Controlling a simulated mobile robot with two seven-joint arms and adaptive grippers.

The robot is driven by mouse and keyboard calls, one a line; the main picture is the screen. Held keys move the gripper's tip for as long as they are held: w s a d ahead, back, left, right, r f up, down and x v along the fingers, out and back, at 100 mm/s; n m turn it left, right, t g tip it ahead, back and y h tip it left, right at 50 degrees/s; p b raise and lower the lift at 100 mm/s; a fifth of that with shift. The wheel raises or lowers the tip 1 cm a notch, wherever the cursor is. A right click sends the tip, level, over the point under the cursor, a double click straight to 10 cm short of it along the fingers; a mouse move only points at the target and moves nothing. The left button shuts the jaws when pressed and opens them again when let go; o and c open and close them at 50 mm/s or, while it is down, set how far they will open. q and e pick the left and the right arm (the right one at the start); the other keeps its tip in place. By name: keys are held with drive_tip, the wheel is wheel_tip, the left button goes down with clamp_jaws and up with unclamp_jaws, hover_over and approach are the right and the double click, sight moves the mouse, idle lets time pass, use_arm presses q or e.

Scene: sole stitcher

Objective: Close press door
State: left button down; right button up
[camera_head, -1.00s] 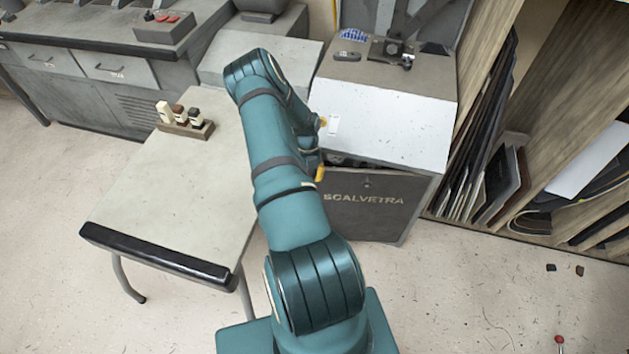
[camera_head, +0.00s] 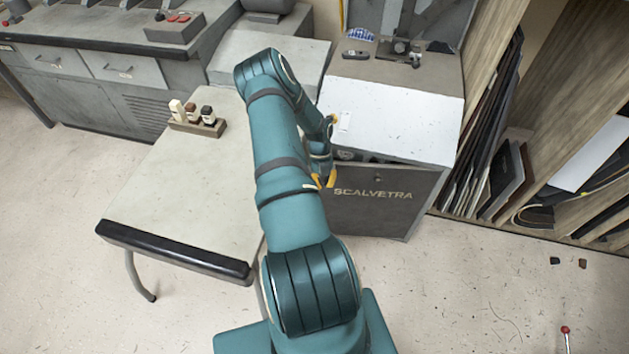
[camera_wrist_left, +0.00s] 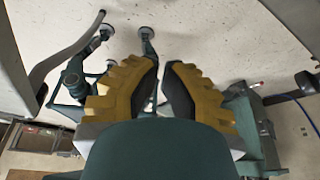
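The press (camera_head: 395,118) stands right of the table, with a pale sloped top and a dark front panel (camera_head: 385,205) lettered SCALVETRA. A dark gap shows between the pale top and the front panel; which part is the door I cannot tell for sure. My left gripper (camera_head: 324,181) is at the upper left of the front panel, its yellow fingertips a little apart and empty. Whether it touches the panel I cannot tell. In the left wrist view, the fingers (camera_wrist_left: 163,80) have a narrow gap with floor showing through. My forearm hides the press's left side. My right gripper is out of view.
Wooden shelving (camera_head: 530,120) holds sheets at the right.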

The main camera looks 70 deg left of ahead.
use_arm(q)
drive_tip(key=w+p+v, duration=0.1)
drive_tip(key=p+v, duration=0.1)
drive_tip(key=v, duration=0.8)
drive_tip(key=w+d+f+m+t+h, duration=0.1)
drive_tip(key=w+d+m+t+h, duration=0.15)
drive_tip(key=d+m+t, duration=0.65)
drive_tip(key=w+d+f+m+t+h+p, duration=0.1)
drive_tip(key=w+d+f+m+t, duration=0.15)
drive_tip(key=m, duration=1.25)
drive_tip(key=w+d+f+m+t+h, duration=0.15)
drive_tip(key=w+d+m+t, duration=0.35)
drive_tip(key=m, duration=0.7)
drive_tip(key=s+a+f+m+g+y+p, duration=0.1)
drive_tip(key=s+a+f+m+g+y, duration=0.35)
drive_tip(key=m+y, duration=0.75)
drive_tip(key=s+a+f+m+g+y, duration=0.1)
drive_tip(key=s+f+m+g+y, duration=0.4)
drive_tip(key=s+f+m+y, duration=0.6)
drive_tip(key=w+a+r+y+b, duration=0.1)
drive_tip(key=w+a, duration=0.3)
drive_tip(key=a, duration=0.2)
drive_tip(key=w+a+r+n+y+b, duration=0.1)
drive_tip(key=w+a, duration=0.3)
drive_tip(key=a, duration=0.3)
drive_tip(key=shift+r+y+b, duration=0.3)
drive_tip(key=shift+r+b, duration=0.1)
drive_tip(key=shift+a, duration=0.1)
